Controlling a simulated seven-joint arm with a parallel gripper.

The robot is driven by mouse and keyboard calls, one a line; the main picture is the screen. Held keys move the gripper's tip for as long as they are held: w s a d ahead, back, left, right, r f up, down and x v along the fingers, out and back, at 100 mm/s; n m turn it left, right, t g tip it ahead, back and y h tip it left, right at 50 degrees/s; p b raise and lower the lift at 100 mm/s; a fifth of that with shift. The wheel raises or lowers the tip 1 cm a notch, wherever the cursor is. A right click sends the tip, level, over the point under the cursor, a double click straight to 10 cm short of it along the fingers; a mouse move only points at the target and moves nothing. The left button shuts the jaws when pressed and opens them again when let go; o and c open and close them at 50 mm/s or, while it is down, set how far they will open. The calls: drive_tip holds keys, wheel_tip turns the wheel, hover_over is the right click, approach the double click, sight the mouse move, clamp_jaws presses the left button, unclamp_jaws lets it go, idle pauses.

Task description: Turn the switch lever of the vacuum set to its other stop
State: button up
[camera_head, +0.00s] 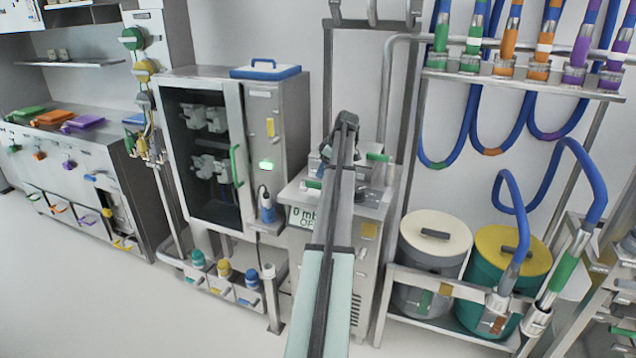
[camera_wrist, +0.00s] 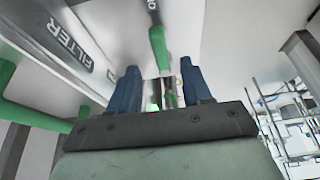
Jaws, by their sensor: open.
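The vacuum set (camera_head: 368,230) is a steel cabinet at the middle of the head view, with a display (camera_head: 303,217) reading "0 mb…" and "OFF". My arm crosses in front of it and hides part of its top. A green-handled part (camera_head: 378,157) shows on its top, right of my arm. In the wrist view my gripper (camera_wrist: 158,68) is open, its two blue fingers apart. A green-ended lever (camera_wrist: 158,48) shows beyond and between the fingertips, with no clear contact. I cannot tell for certain whether it is the switch lever.
In the wrist view a bar marked "FILTER" (camera_wrist: 68,47) and a green handle (camera_wrist: 35,116) lie close at left. A glass-fronted cabinet (camera_head: 275,110) stands left of the vacuum set. A rack with two lidded bins (camera_head: 433,235) and hoses stands at right.

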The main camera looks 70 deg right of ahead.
sight(317, 183)
drive_tip(key=x, duration=0.6)
drive_tip(key=shift+w+f, duration=0.15)
drive_tip(key=shift+f, duration=0.05)
drive_tip(key=shift+c, duration=0.5)
clamp_jaws()
